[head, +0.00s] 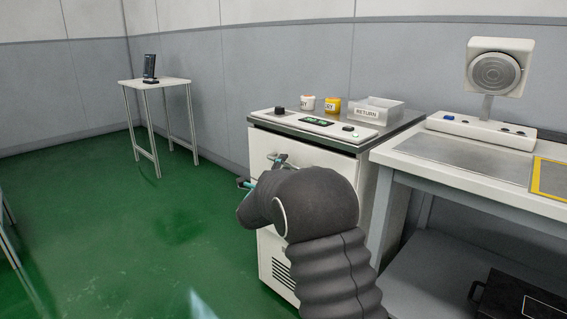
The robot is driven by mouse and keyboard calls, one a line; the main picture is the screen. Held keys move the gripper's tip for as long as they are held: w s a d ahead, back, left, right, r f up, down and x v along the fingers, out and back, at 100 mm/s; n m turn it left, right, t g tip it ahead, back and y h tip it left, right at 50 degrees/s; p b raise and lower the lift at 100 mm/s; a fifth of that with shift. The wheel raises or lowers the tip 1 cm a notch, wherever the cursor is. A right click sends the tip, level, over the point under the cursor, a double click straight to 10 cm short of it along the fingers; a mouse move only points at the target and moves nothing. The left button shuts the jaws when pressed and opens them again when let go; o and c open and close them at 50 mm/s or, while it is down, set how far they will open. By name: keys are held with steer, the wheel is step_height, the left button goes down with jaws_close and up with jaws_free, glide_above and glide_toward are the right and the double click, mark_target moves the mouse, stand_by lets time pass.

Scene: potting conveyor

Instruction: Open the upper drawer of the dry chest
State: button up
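The dry chest (342,174) is a white cabinet with a dark-edged top, standing in the middle right of the head view. Its upper drawer front (318,159) looks flush with the body, so the drawer appears shut. A pale bit of handle (272,156) shows at the left of the drawer front. My gripper (263,173) is in front of the drawer, close to the handle. Dark and teal finger parts show past my grey wrist, which hides most of the gripper and the lower chest. I cannot tell whether the fingers touch the handle.
On the chest top are a control panel (318,124), a white jar (308,103), a yellow jar (332,105) and a clear tray marked RETURN (376,109). A workbench (450,177) stands close on the right. A small table (155,82) is at the back left.

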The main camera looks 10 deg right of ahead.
steer(key=shift+w+d+r, duration=0.15)
steer(key=shift+w+d, duration=0.25)
steer(key=shift+w, duration=0.2)
jaws_close()
